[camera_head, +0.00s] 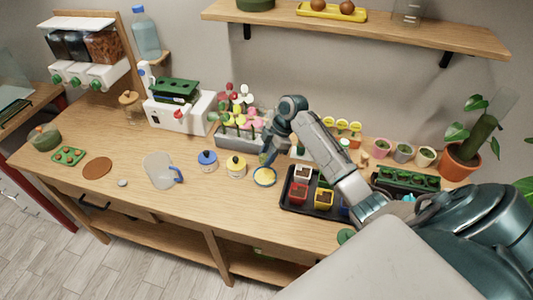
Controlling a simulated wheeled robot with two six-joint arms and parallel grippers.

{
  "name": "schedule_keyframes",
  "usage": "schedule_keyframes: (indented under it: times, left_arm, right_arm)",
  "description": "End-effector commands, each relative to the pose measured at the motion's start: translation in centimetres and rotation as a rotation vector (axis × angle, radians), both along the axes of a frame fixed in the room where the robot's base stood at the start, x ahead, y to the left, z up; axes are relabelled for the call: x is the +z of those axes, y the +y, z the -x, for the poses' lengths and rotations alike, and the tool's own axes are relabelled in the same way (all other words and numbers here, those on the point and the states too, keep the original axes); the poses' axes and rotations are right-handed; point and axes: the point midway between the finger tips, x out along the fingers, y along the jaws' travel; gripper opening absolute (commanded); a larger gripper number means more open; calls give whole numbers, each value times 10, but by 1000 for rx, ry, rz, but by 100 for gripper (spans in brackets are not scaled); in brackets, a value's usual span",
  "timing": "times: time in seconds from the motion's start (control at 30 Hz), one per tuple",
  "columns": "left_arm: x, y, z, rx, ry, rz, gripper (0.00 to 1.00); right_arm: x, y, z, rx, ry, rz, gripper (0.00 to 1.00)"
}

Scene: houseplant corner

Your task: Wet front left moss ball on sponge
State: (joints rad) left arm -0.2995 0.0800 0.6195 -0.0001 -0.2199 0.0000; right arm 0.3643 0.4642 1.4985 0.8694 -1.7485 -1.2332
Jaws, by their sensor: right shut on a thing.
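A round yellow sponge (264,176) sits in a blue-rimmed dish in the middle of the table. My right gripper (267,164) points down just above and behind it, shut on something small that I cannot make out. I cannot tell whether its tips touch the sponge. No moss ball shows clearly. My left gripper is not in view.
A black tray (287,199) with small square pots stands right of the sponge, under my right arm. A flower planter (230,140) is behind.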

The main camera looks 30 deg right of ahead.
Motion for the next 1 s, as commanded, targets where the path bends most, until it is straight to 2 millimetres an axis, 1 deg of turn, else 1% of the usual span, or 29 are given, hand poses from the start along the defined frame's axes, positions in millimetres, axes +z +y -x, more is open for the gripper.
schedule_keyframes:
  times: [0.03,0.5,0.67,1.0]
  left_arm:
    - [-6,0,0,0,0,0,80]
    - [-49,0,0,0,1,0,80]
    - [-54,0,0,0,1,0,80]
    - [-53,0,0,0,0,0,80]
  right_arm:
    - [-6,0,0,-1,0,0,18]
    - [-52,1,0,-3,1,1,18]
    - [-58,1,0,-3,1,1,18]
    - [-57,1,0,-3,1,1,18]
